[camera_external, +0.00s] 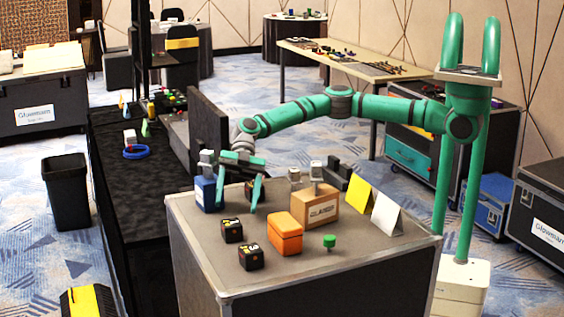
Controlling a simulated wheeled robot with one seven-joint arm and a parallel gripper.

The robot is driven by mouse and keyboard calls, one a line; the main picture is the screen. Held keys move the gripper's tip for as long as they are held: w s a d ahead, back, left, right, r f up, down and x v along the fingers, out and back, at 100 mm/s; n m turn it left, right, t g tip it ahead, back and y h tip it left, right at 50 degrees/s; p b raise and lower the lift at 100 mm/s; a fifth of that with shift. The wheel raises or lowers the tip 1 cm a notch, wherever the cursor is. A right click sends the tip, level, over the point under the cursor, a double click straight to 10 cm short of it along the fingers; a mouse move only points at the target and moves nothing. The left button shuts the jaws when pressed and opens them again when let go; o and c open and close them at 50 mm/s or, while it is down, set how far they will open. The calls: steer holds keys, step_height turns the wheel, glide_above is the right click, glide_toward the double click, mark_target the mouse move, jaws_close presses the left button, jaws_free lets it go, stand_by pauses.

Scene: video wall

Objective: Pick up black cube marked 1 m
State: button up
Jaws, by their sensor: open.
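One black cube (232,230) is farther back and left. The other black cube (251,256) is nearer the front edge. The markings are too small to read surely, so I cannot tell which is marked 1 m. My gripper (237,206) points down with its two green fingers apart and nothing seen between them. It is just behind the farther cube in the picture; its height above the top is hard to judge.
A blue box (207,194) stands left of my gripper. An orange box (285,233), a cardboard-coloured box (315,209), a green knob (329,241), a yellow card (358,195) and a white card (385,215) stand to the right. The case top (355,245) is clear near its front right.

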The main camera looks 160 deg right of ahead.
mark_target(234, 219)
steer(key=x, duration=0.7)
steer(key=shift+w, duration=0.15)
steer(key=c, duration=1.3)
